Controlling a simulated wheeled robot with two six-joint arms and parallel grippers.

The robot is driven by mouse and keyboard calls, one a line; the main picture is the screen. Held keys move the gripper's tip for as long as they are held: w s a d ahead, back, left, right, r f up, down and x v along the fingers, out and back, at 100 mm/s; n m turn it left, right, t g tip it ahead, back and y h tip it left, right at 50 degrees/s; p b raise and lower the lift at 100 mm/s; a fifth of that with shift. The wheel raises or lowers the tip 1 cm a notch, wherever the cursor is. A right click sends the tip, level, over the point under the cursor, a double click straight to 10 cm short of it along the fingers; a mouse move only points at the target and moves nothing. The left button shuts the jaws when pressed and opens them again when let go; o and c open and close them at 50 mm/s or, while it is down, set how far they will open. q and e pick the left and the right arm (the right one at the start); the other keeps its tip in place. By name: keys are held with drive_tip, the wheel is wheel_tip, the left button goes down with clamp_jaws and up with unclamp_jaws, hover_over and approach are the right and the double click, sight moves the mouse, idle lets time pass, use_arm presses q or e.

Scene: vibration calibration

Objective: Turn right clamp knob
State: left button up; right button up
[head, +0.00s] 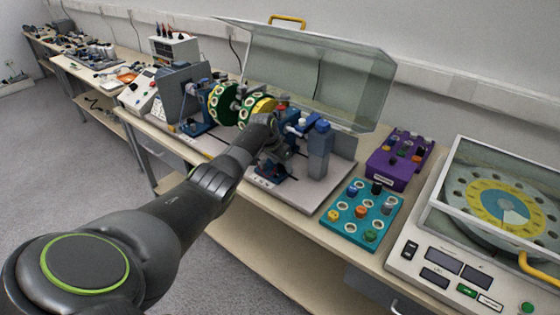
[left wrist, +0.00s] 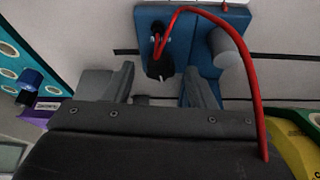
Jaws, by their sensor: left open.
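My left gripper (head: 277,150) reaches over the test rig (head: 300,192), near its blue right-hand parts. In the left wrist view my left gripper (left wrist: 160,78) is open, with one finger on each side of a black knob (left wrist: 160,68) with a pale pointer mark. The knob sits on a blue block (left wrist: 199,30) and appears between the fingers, not gripped; I cannot tell whether a finger touches it. I take it for the right clamp knob. A grey cylinder (left wrist: 229,48) sticks out beside it. In the head view my gripper hides the knob. My right gripper is out of view.
Green and yellow discs (head: 222,103) sit just left of my gripper. A red cable (left wrist: 250,70) arcs close by the fingers. A clear raised cover (head: 318,80) stands behind. A teal knob board (head: 361,212) and purple box (head: 402,157) lie right.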

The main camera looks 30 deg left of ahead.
use_arm(q)
drive_tip(key=shift+r, duration=0.1)
drive_tip(key=v, duration=1.7)
drive_tip(key=shift+r, duration=0.15)
